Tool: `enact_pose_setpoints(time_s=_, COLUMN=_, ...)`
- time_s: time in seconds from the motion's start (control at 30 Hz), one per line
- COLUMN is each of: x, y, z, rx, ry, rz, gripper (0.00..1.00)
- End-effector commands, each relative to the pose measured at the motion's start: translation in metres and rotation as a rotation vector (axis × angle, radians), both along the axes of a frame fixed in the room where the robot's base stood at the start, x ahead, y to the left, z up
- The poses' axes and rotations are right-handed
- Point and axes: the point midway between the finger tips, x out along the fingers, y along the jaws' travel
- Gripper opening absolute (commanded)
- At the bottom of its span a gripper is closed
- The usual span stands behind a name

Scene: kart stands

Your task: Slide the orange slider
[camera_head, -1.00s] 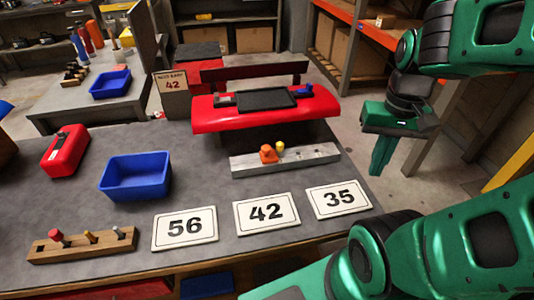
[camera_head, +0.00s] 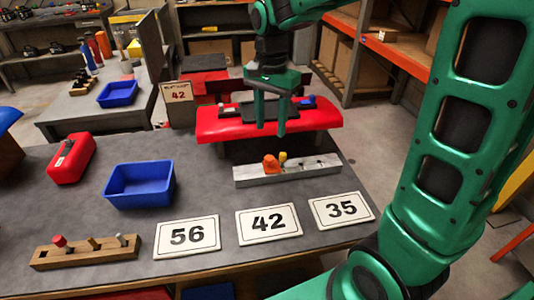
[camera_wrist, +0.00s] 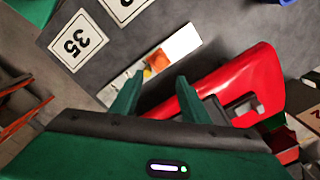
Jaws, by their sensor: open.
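The orange slider (camera_head: 270,163) sits on a light grey metal rail (camera_head: 318,167) on the dark worktop, left of the rail's middle. A small yellow piece (camera_head: 283,158) stands just right of it. My gripper (camera_head: 271,132) is open and empty, pointing down above and slightly behind the slider, apart from it. In the wrist view the slider (camera_wrist: 157,60) shows beyond and between the two open fingers (camera_wrist: 155,100), with the rail (camera_wrist: 182,43) running diagonally. The left finger there covers part of the rail.
A red kart bumper (camera_head: 222,123) lies behind the rail, close to my gripper. Cards 56 (camera_head: 187,247), 42 (camera_head: 267,223) and 35 (camera_head: 341,208) lie in front. A blue bin (camera_head: 139,194), a red box (camera_head: 80,165) and a wooden peg block (camera_head: 85,258) are left.

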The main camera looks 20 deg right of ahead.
Motion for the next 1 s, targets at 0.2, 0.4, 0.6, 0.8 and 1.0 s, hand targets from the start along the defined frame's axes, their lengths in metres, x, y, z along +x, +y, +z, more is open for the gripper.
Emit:
enact_pose_setpoints(time_s=0.2, x=0.002, y=0.003, z=-0.017, rx=0.001, ry=0.003, rz=-0.008, gripper=0.42)
enact_pose_setpoints(time_s=0.4, x=0.001, y=0.002, z=-0.052, rx=0.001, ry=0.004, rz=-0.008, gripper=0.42)
enact_pose_setpoints(time_s=0.6, x=0.001, y=0.001, z=-0.084, rx=0.001, ry=0.003, rz=-0.009, gripper=0.42)
enact_pose_setpoints(time_s=0.8, x=0.001, y=0.001, z=-0.103, rx=0.0, ry=0.001, rz=-0.009, gripper=0.42)
enact_pose_setpoints(time_s=1.0, x=0.002, y=0.001, z=-0.108, rx=0.001, ry=-0.001, rz=-0.009, gripper=0.42)
